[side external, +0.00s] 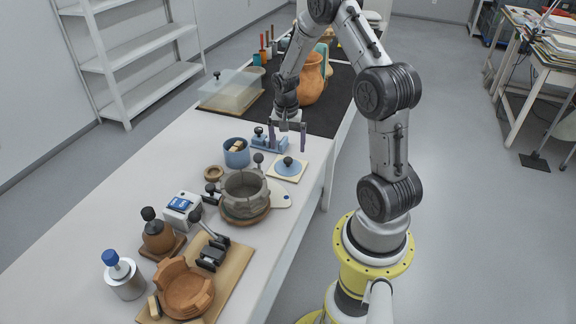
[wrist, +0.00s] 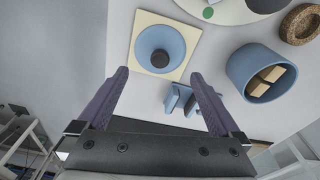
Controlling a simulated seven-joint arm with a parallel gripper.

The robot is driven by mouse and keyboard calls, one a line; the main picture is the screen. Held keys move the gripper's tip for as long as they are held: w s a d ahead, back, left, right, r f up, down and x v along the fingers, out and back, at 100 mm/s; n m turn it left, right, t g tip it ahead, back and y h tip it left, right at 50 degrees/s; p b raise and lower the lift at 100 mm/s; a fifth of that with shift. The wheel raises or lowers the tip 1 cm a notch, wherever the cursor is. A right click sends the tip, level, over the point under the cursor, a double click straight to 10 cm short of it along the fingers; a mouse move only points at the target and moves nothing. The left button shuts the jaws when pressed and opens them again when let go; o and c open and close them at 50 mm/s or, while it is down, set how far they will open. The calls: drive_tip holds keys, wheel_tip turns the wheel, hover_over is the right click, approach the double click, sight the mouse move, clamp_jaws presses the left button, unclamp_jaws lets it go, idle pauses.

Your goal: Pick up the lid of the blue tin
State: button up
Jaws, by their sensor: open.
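The lid (side external: 289,170) is a round blue disc with a dark knob, lying on a square cream tile on the white bench. In the wrist view the lid (wrist: 146,50) sits at upper centre, beyond my fingertips. The blue tin (side external: 237,158) stands open to the left of the lid in the side view, with wooden blocks inside. The tin also shows at the right of the wrist view (wrist: 250,80). My gripper (side external: 287,138) is open and empty, above the bench behind the lid. In the wrist view its fingers (wrist: 160,73) are spread, apart from the lid.
A small blue stand (side external: 262,144) is beside my gripper. A grey pot (side external: 245,195) on a round base stands nearer the camera, with a cork ring (side external: 213,173) beside it. A clear box (side external: 230,90) and orange jug (side external: 312,80) are behind.

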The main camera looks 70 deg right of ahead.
sight(288, 159)
drive_tip(key=shift+d+f, duration=0.15)
drive_tip(key=shift+f, duration=1.65)
drive_tip(key=shift+d+f, duration=0.1)
drive_tip(key=shift+f, duration=1.65)
